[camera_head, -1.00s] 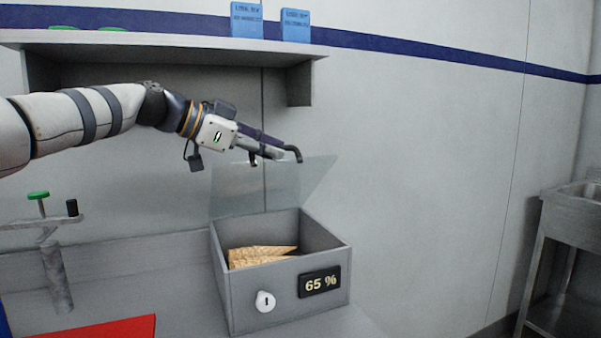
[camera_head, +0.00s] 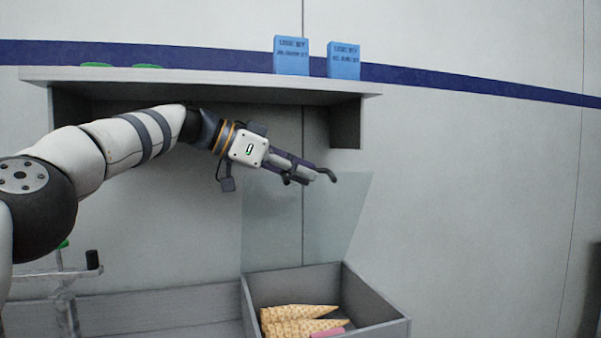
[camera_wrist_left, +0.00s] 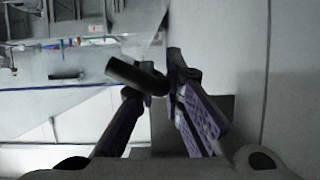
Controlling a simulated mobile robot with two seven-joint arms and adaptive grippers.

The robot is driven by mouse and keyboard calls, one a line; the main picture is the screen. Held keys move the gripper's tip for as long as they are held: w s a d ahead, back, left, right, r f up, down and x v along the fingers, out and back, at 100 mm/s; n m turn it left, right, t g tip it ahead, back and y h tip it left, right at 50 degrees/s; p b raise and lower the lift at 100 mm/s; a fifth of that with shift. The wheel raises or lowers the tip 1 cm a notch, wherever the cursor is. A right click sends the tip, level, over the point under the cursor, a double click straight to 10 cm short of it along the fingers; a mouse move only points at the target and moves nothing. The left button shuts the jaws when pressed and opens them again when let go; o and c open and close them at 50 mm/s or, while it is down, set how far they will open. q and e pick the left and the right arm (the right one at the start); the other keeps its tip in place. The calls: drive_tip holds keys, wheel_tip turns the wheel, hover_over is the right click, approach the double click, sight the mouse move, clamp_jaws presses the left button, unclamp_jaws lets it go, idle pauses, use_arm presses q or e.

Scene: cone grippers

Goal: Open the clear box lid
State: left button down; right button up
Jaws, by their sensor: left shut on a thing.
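The clear lid (camera_head: 320,225) stands nearly upright at the back of the grey box (camera_head: 376,292), so the box is open at the top. My left gripper (camera_head: 312,178) is at the lid's upper edge and is shut on it. In the left wrist view a dark rounded piece (camera_wrist_left: 137,76) sits at the fingertips of my left gripper (camera_wrist_left: 158,82); I cannot tell if it is a handle of the lid. Waffle cones (camera_head: 295,316) and a pink item (camera_head: 328,332) lie in the box. My right gripper is not in view.
A grey shelf (camera_head: 200,82) with two blue boxes (camera_head: 291,56) (camera_head: 343,61) hangs above my left arm. The wall to the right is clear.

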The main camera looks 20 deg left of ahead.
use_arm(q)
drive_tip(key=c, duration=2)
unclamp_jaws()
drive_tip(key=shift+d, duration=0.1)
drive_tip(key=shift+o, duration=0.2)
drive_tip(key=v, duration=0.4)
drive_tip(key=shift+s+a+f, duration=0.1)
drive_tip(key=shift+a, duration=0.2)
drive_tip(key=s+a, duration=0.6)
drive_tip(key=a, duration=0.2)
drive_tip(key=shift+s+a+f, duration=0.15)
drive_tip(key=shift+a, duration=0.15)
